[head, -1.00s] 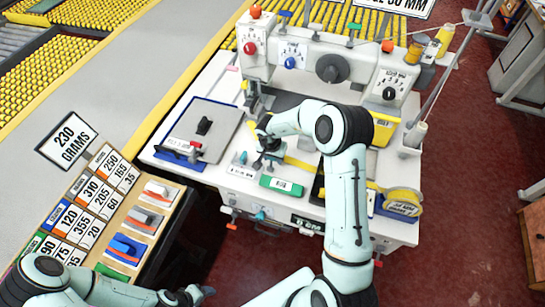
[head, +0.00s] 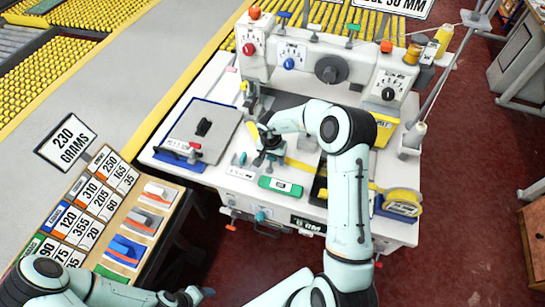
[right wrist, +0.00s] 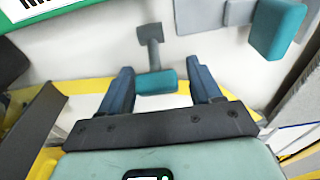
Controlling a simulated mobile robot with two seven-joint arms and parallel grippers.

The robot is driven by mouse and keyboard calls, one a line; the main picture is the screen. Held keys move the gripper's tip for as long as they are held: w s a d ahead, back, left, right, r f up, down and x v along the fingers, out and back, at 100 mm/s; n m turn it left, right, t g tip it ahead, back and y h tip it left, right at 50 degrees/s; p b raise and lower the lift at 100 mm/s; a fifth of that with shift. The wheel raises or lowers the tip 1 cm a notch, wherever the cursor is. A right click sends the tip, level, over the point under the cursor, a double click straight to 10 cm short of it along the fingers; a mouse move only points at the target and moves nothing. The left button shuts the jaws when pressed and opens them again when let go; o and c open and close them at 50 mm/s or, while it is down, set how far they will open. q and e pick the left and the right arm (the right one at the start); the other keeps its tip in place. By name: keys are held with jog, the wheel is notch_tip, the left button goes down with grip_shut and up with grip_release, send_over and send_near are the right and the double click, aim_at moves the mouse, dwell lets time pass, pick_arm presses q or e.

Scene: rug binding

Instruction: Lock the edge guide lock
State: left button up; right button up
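In the right wrist view, a small lever with a teal tip (right wrist: 153,82) and a grey stem stands between the fingers of my right gripper (right wrist: 160,88). The fingers are apart, with a gap on each side of the tip. In the head view, my right gripper (head: 266,155) points down over the white machine table, behind the green label block (head: 281,187), and hides the lever under it. No label shows which part is the edge guide lock. My left gripper (head: 190,296) is low at the bottom edge, small and unclear.
A second teal block (right wrist: 278,28) on a grey mount is close by in the wrist view. A grey plate (head: 203,130) lies left on the table. A yellow tape roll (head: 402,200) is at the right. A sample rack (head: 110,215) stands front left.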

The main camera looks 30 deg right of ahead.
notch_tip(320, 180, up, 13)
jog(key=s+a, duration=0.1)
jog(key=shift+r, duration=0.15)
dwell(0.3)
jog(key=shift+a, duration=0.1)
dwell(0.4)
